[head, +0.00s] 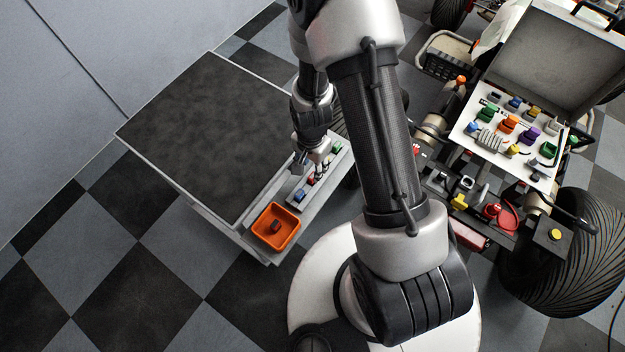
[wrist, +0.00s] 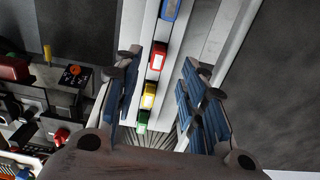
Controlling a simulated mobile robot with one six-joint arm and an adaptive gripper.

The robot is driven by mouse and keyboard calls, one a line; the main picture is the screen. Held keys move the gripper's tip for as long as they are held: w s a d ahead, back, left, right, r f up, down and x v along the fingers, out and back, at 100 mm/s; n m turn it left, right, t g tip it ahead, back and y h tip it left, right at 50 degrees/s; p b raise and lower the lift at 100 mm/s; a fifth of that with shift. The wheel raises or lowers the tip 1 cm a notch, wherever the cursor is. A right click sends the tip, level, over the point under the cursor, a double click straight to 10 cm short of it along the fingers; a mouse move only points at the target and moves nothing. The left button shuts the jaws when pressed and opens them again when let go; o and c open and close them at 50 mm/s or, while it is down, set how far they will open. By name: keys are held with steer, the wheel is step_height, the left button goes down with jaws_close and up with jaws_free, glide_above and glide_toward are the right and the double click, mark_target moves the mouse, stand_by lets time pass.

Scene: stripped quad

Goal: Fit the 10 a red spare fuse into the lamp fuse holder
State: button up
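A red fuse (wrist: 158,56) stands in a pale strip (wrist: 150,22) on the cart, in line with a blue fuse (wrist: 171,10), a yellow fuse (wrist: 149,95) and a green fuse (wrist: 143,122). In the head view the red fuse (head: 311,181) shows just below my gripper (head: 310,168). In the wrist view my gripper (wrist: 161,68) is open, with one finger on each side of the fuse row and the red fuse between them in the picture. I see no contact. I cannot tell which part is the lamp fuse holder; small dark blocks (head: 467,184) sit on the quad.
The cart's dark top (head: 215,120) is bare. An orange tray (head: 258,241) holding a small dark piece sits at its near corner. The quad at right carries an open case with a white panel (head: 470,123) of coloured parts, a yellow-capped block (head: 553,236) and large tyres (head: 570,270).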

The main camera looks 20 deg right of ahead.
steer(key=shift+d+f+b, duration=0.15)
steer(key=shift+f+b, duration=1.1)
steer(key=shift+f, duration=1.9)
steer(key=shift+r, duration=0.1)
jaws_close()
